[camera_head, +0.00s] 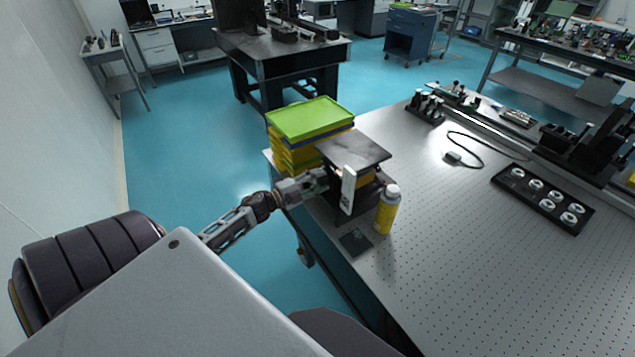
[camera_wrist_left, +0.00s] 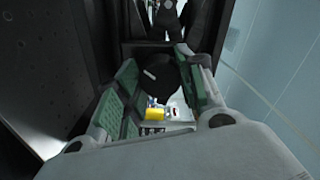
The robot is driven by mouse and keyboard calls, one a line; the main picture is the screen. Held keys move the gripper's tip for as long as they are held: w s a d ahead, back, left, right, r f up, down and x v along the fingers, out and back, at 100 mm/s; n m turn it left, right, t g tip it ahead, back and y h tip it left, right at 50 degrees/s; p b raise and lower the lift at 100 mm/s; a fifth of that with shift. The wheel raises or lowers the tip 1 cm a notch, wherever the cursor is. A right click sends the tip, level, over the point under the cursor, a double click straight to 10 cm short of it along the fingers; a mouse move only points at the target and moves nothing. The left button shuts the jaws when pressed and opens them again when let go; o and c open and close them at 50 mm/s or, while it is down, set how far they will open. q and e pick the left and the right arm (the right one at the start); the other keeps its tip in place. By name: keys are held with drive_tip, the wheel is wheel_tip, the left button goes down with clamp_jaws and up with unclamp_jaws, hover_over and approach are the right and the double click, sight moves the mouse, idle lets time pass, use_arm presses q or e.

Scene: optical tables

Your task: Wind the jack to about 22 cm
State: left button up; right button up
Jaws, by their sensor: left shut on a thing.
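The jack stands near the table's left edge, with its dark flat top plate (camera_head: 353,150) raised above the table. Its knob (camera_wrist_left: 160,75) is black and round with a white mark, and shows in the left wrist view between the finger pads. My left gripper (camera_head: 322,182) reaches the jack from the left, and it also shows in the left wrist view (camera_wrist_left: 158,92). It is shut on the knob. A white upright plate (camera_head: 348,190) stands at the jack's front. The jack's lower part is mostly hidden by the gripper and this plate. My right gripper is not in view.
A stack of yellow trays with a green top (camera_head: 310,118) stands close behind the jack. A yellow bottle (camera_head: 387,212) with a white cap stands just right of it. A small dark plate (camera_head: 355,241) lies in front. The perforated table (camera_head: 455,260) is clear toward the front right.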

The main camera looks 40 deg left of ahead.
use_arm(q)
drive_tip(key=m+b, duration=0.1)
drive_tip(key=m, duration=0.3)
drive_tip(key=shift+f+m, duration=0.1)
drive_tip(key=shift+m, duration=0.2)
drive_tip(key=m+b, duration=0.2)
drive_tip(key=m, duration=0.1)
drive_tip(key=shift+m, duration=0.3)
drive_tip(key=shift+m+b, duration=0.35)
drive_tip(key=shift+m, duration=0.05)
drive_tip(key=shift+m+b, duration=0.45)
drive_tip(key=shift+m, duration=0.95)
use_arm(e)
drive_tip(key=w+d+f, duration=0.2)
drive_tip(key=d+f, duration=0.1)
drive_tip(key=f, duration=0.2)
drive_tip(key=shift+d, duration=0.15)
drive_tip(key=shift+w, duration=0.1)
